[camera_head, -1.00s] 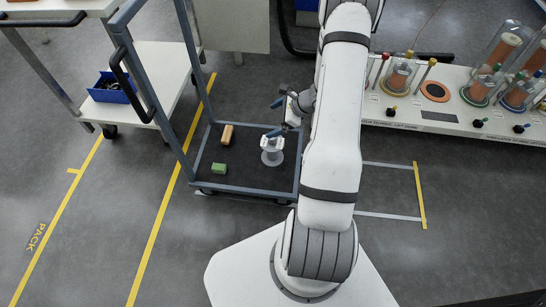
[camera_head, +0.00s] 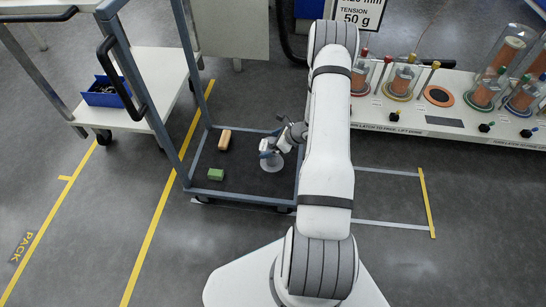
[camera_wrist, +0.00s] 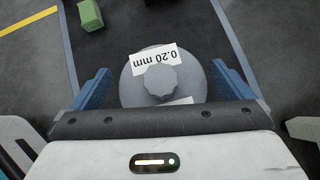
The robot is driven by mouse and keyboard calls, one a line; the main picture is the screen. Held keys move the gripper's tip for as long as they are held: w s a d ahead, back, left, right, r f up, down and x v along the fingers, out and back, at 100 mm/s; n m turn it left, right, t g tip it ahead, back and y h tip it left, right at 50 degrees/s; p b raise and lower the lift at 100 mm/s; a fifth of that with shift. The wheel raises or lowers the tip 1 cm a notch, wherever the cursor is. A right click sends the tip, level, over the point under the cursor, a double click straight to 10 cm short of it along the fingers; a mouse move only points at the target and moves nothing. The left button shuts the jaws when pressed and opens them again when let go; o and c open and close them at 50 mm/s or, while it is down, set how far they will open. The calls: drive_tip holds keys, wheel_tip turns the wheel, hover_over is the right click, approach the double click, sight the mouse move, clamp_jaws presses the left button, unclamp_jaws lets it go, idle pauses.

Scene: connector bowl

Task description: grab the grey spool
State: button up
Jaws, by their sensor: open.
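The grey spool (camera_head: 272,162) stands on the dark deck of a blue-grey framed cart. In the wrist view the grey spool (camera_wrist: 133,88) is seen from above, with a lobed knob in its middle and a white label reading "0.20 mm". My gripper (camera_wrist: 162,88) is open, with one blue finger on each side of the spool. I cannot tell whether the fingers touch it. In the head view my gripper (camera_head: 268,150) is over the spool and hides part of it.
A green block (camera_head: 215,174) and a tan block (camera_head: 224,139) lie on the cart deck (camera_head: 245,180), left of the spool. The cart's upright frame (camera_head: 168,110) rises at the left. A white bench (camera_head: 440,122) with glass jars stands at the right.

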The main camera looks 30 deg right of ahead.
drive_tip(key=shift+c, duration=0.6)
drive_tip(key=c, duration=1.1)
drive_tip(key=shift+r, duration=0.1)
